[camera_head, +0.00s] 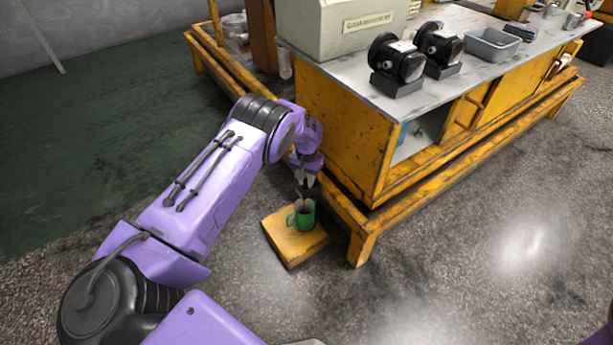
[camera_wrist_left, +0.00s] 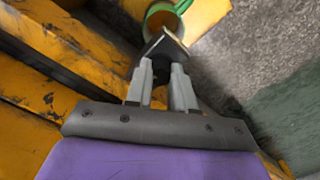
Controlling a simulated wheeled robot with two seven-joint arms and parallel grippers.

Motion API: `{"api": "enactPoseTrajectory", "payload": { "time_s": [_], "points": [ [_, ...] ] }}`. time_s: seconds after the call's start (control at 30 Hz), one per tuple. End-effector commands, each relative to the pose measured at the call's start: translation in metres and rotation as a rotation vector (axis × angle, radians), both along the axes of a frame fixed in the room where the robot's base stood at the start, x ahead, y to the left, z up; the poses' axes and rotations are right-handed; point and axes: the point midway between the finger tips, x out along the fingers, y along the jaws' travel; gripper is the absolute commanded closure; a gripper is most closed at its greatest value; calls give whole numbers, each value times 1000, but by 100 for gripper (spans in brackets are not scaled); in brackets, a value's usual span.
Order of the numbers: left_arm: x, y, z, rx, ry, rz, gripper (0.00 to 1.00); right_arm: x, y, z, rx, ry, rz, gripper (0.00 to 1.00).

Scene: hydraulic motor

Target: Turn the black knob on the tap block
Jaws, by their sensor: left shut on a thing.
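My left gripper (camera_head: 304,188) is beside the near left corner of the yellow workbench, low down, just above a green mug (camera_head: 301,221). It is shut on a dark part, which I take for the black knob; the fingers hide most of it. In the left wrist view, the fingers of my left gripper (camera_wrist_left: 160,72) close around this part, with a dark angular piece just beyond the fingertips. The green mug (camera_wrist_left: 165,16) shows past them at the top. The tap block cannot be made out clearly. My right gripper is not in view.
The mug stands on a low yellow platform (camera_head: 285,244) on the floor. The yellow workbench (camera_head: 345,140) rises just right of my gripper. Two black devices (camera_head: 397,66) and a grey tray (camera_head: 491,43) stand on its top. The floor in front is clear.

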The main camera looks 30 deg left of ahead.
Motion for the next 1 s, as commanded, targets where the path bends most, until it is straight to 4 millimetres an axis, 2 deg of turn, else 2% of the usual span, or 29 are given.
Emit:
{"api": "enactPoseTrajectory", "payload": {
  "time_s": [1.0],
  "points": [
    [0, 1, 0, 2, -1, 963, 100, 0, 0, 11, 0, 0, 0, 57]
  ]
}}
